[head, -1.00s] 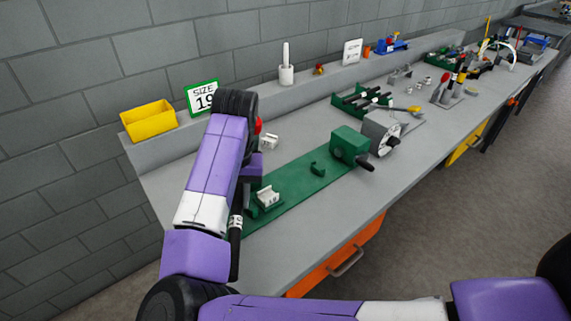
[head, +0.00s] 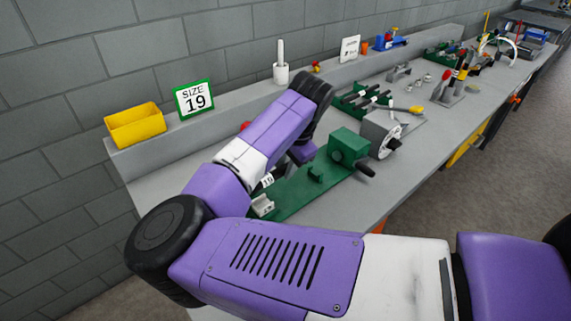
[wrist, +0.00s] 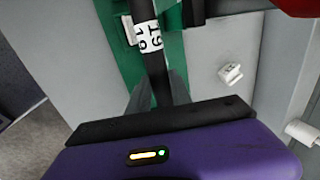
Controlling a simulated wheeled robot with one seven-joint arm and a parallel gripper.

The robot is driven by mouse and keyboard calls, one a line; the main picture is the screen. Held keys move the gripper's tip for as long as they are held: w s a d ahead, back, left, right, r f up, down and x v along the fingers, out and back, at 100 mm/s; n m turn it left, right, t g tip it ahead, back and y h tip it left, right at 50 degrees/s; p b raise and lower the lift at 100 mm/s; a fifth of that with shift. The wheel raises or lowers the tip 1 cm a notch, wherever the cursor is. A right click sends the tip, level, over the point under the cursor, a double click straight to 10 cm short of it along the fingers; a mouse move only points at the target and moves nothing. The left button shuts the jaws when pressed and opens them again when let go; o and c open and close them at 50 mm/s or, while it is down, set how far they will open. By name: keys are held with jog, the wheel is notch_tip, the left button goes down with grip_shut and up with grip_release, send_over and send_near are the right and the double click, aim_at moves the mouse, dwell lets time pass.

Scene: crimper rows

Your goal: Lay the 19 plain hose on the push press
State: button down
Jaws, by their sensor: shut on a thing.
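The 19 plain hose (wrist: 145,12) is black with a white label reading 19. My gripper (wrist: 158,92) is shut on it, and the hose runs up out of the top of the wrist view. In the head view its label (head: 267,181) shows beside my wrist; most of the hose is hidden behind my arm. The push press is a green base plate (head: 296,201) with a green block (head: 348,147) at its right end and a pale cradle (head: 262,206) near its left end. The hose is over the plate; I cannot tell whether it touches the press.
A SIZE 19 sign (head: 195,98) and a yellow bin (head: 135,124) stand on the back ledge. A grey machine with a dial (head: 384,133) and a green rack of black hoses (head: 352,104) are right of the press. A small white block (wrist: 230,73) lies on the bench.

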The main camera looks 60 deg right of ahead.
jog(key=shift+r, duration=0.1)
jog(key=shift+f+b, duration=1.35)
jog(key=shift+f, duration=1.95)
jog(key=shift+f, duration=0.45)
jog(key=c, duration=1.1)
grip_release()
jog(key=shift+p+v, duration=0.35)
jog(key=shift+v, duration=3.55)
